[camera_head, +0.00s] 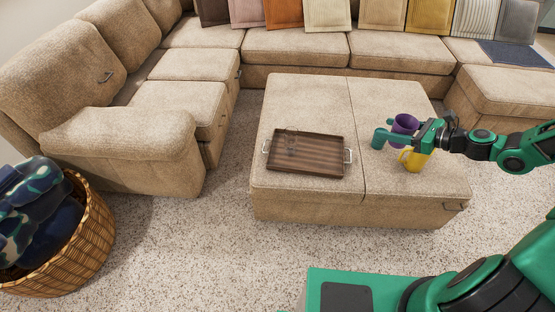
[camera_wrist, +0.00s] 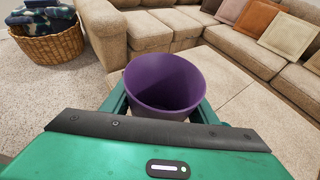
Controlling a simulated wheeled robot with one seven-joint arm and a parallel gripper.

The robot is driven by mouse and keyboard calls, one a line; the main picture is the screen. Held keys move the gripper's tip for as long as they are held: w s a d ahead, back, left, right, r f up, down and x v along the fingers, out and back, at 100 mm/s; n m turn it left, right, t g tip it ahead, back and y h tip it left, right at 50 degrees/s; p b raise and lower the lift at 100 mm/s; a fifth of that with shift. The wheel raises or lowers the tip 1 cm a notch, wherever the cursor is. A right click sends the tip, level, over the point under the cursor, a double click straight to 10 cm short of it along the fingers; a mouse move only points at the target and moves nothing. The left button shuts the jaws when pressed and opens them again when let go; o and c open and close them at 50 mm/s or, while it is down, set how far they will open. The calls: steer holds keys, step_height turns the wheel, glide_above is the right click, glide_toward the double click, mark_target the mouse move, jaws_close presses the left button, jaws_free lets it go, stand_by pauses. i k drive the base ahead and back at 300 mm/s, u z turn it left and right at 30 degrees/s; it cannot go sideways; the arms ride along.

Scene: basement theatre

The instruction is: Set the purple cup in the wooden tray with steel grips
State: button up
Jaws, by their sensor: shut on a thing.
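The purple cup (camera_head: 404,124) is held in my gripper (camera_head: 394,136) at the right part of the beige ottoman. In the wrist view the purple cup (camera_wrist: 164,82) sits upright between the two green fingers, its open rim facing up. My gripper is shut on it; in the head view the fingers partly hide the cup. The wooden tray with steel grips (camera_head: 318,169) lies on the ottoman, left of my gripper, with a steel grip at each end. A clear glass (camera_head: 291,137) stands in the tray's far left part.
A yellow mug (camera_head: 414,160) stands on the ottoman (camera_head: 310,98) just in front of my gripper, partly hidden by it. Bare ottoman top lies between mug and tray. A beige sectional sofa (camera_head: 175,110) surrounds the ottoman. A wicker basket (camera_head: 88,240) stands at the left.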

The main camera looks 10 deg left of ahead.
mark_target(323, 156)
steer(key=u, duration=0.65)
steer(key=i, duration=1)
